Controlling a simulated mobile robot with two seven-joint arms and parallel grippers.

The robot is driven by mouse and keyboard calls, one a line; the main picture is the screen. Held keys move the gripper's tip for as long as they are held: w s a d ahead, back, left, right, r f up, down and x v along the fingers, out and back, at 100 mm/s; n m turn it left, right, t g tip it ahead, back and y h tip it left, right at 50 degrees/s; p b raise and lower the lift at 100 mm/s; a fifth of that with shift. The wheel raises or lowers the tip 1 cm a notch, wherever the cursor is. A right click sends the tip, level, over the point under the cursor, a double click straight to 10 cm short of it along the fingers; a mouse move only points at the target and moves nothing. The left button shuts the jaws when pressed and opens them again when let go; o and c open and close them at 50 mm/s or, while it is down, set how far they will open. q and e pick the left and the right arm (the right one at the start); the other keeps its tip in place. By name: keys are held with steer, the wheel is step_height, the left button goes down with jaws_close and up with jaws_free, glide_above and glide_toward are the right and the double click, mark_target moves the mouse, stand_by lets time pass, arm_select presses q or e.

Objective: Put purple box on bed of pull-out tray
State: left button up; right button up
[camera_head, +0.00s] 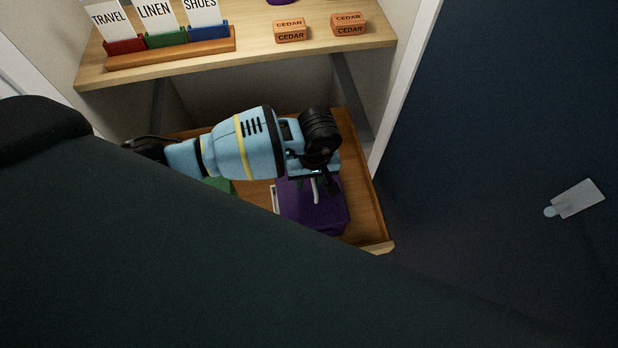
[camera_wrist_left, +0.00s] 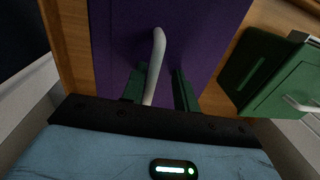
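The purple box (camera_head: 315,212) is at the right part of the wooden pull-out tray (camera_head: 377,218), below a shelf. From these views I cannot tell whether it rests fully on the tray's bed. In the left wrist view the purple box (camera_wrist_left: 205,40) fills the top middle, with a curved pale handle (camera_wrist_left: 157,55) on it. My left gripper (camera_head: 316,188) is over the box. Its green fingers (camera_wrist_left: 160,92) stand apart on either side of the handle, and a gap shows beside the handle. My right gripper is not in view.
A green box (camera_wrist_left: 285,85) with a pale handle is beside the purple box; part shows in the head view (camera_head: 220,185). Above, the shelf (camera_head: 265,58) holds a card rack (camera_head: 170,50) and two cedar blocks (camera_head: 348,24). A white upright edge (camera_head: 405,85) stands right of the tray.

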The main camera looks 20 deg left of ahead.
arm_select(q)
step_height(320, 180, up, 12)
steer(key=shift+w+d+p, duration=0.3)
steer(key=shift+d+p, duration=0.1)
steer(key=shift+d, duration=0.05)
stand_by(0.4)
